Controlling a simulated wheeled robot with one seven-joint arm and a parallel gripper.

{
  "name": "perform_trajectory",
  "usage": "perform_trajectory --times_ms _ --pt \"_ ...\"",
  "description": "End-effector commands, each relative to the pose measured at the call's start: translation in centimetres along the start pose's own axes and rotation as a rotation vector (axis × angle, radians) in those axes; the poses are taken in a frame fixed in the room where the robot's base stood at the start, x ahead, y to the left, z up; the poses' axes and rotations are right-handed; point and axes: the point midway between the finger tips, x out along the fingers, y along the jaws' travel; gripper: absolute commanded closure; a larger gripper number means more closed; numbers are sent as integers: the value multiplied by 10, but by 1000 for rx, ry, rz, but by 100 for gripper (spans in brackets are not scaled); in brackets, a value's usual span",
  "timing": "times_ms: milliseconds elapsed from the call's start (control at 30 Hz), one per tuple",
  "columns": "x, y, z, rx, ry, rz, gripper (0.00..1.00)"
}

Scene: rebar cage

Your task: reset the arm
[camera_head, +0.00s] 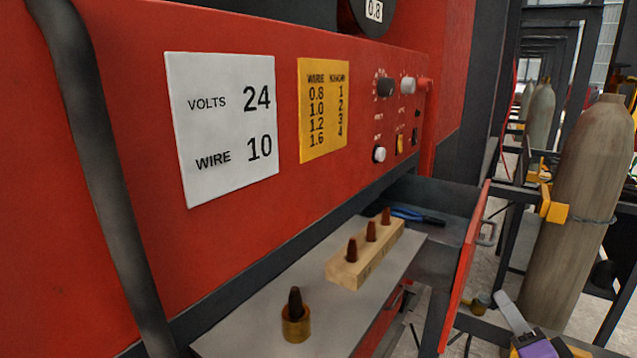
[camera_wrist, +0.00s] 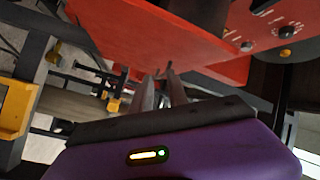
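My gripper (camera_wrist: 163,72) shows in the wrist view as two grey fingers reaching up from the purple body, with a narrow gap between them. Nothing clear shows between the tips, and I cannot tell whether they are open or nearly shut. A large red panel lies just beyond the tips in that view. In the head view, the purple and pale grey end of my arm is at the bottom right corner, cut off by the frame edge. It is low, to the right of the open drawer's red front (camera_head: 466,270).
The red machine has a grey shelf (camera_head: 235,338) bearing a brass cup with a dark tip (camera_head: 295,325) and a wooden block (camera_head: 350,272) with three brown tips. Blue-handled pliers (camera_head: 412,214) lie in the open drawer. Gas cylinders (camera_head: 590,200) stand at the right.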

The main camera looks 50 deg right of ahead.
Motion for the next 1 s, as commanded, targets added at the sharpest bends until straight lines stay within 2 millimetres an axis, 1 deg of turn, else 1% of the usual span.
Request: perform_trajectory --times_ms 33,67,100,167,200,267,300,367,400,467,500,567,600,700,800,900,1000 --pt "-8 -3 22 -91 -33 -1 80" --pt "-13 -5 34 -152 -50 -6 80" --pt "-22 -10 52 -236 -75 -19 80" --pt "-37 -19 79 -362 -118 -51 80" --pt "-49 -26 96 -440 -149 -79 80" --pt "-69 -36 122 -549 -195 -131 80" --pt "-84 -43 138 -615 -228 -171 80" --pt "-108 -54 160 -706 -277 -238 80" --pt "-126 -61 174 -759 -311 -287 80" --pt "-154 -70 193 -829 -363 -363 80" --pt "-174 -76 204 -868 -401 -415 80" --pt "-205 -82 217 -911 -459 -491 80" --pt "-224 -85 224 -932 -499 -537 80" --pt "-268 -85 237 -953 -608 -622 80" --pt "-299 -80 241 -949 -703 -666 80" --pt "-312 -76 242 -950 -750 -691 80" --pt "-314 -76 242 -950 -758 -703 80"
